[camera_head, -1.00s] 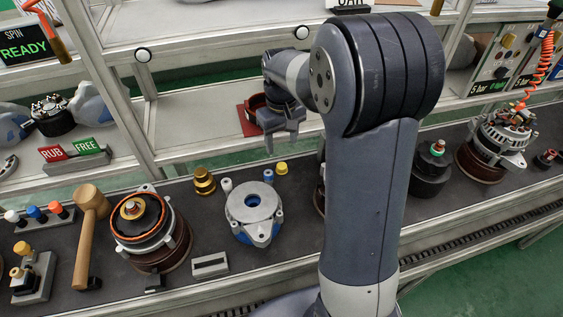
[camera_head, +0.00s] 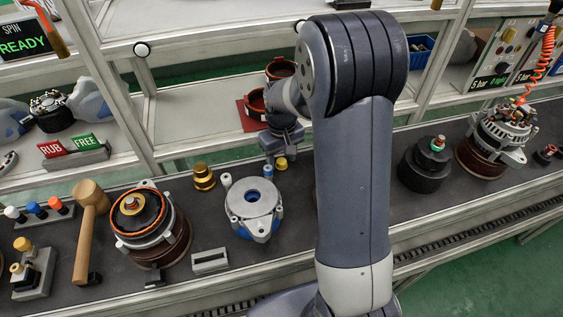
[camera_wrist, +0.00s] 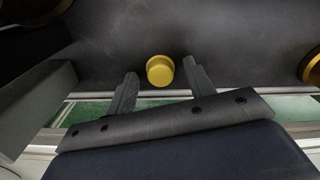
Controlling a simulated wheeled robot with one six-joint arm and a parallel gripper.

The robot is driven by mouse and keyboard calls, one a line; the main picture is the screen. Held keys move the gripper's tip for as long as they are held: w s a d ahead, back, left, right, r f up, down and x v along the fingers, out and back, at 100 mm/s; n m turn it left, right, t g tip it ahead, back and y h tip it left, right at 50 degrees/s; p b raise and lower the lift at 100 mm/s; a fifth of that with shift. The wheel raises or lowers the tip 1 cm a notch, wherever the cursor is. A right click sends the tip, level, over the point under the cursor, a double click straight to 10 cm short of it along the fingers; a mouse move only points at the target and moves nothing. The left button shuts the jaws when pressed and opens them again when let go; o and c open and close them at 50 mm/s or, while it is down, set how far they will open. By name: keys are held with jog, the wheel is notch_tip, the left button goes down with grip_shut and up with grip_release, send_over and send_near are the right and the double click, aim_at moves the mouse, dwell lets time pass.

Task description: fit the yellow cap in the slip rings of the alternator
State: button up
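In the wrist view the yellow cap (camera_wrist: 160,71) lies between the tips of my open gripper (camera_wrist: 160,76), with a gap on each side. An open alternator (camera_head: 150,225) stands at the left, with a copper-coloured ring and a brass-coloured centre on top (camera_head: 132,204); I cannot tell whether these are the slip rings.
A grey housing (camera_head: 253,200) stands in front of the caps. A brass stepped piece (camera_head: 204,177) is left of them. A mallet (camera_head: 89,225), a dark pulley-like part (camera_head: 424,168) and another alternator (camera_head: 492,138) also stand on the bench. Shelf posts rise behind.

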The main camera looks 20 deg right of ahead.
jog(key=c, duration=0.9)
jog(key=shift+r, duration=0.1)
jog(key=shift+c, duration=0.2)
